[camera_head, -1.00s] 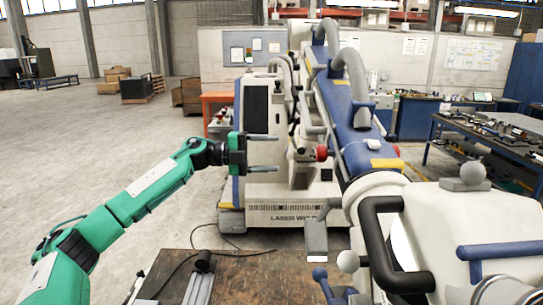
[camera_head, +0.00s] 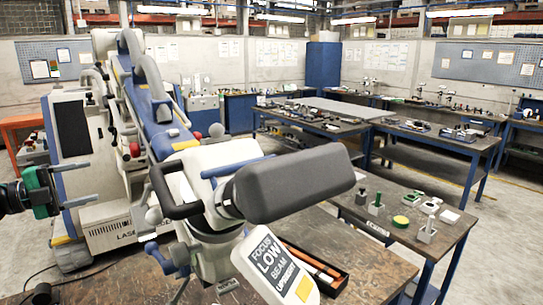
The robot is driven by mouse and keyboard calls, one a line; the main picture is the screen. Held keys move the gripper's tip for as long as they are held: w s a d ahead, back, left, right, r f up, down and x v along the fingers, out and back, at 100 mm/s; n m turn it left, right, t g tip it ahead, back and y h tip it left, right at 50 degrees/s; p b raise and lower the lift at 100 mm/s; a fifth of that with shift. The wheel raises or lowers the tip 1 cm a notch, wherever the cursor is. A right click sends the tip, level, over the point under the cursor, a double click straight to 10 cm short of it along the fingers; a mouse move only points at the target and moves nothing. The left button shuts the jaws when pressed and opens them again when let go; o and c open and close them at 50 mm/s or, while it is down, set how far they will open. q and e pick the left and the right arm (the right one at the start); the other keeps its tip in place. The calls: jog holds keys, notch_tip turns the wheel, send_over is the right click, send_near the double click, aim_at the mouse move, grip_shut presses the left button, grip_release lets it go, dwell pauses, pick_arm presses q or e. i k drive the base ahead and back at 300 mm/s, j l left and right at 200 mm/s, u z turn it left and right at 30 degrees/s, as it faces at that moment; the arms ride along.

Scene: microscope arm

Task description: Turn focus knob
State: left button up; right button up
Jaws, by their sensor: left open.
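The microscope arm fills the centre, with a white head (camera_head: 222,160) and a large dark grey rounded block (camera_head: 295,182) at its end. A black looped handle (camera_head: 172,190) is on its left side. Small ball-ended levers show below the handle, one grey (camera_head: 153,215) and one blue (camera_head: 153,248). I cannot tell which part is the focus knob. My left gripper (camera_head: 78,184) is at the left edge, open and empty, left of the handle and apart from it. My right gripper is out of view.
A dark worn table (camera_head: 340,240) lies under the head, with an orange-edged tray (camera_head: 312,262) on it. A side table at right carries small stands and a yellow-green disc (camera_head: 400,221). The machine cabinet (camera_head: 72,128) stands behind my left gripper.

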aim_at(181, 255)
jog(key=k+l, duration=1.2)
jog(key=l, duration=0.1)
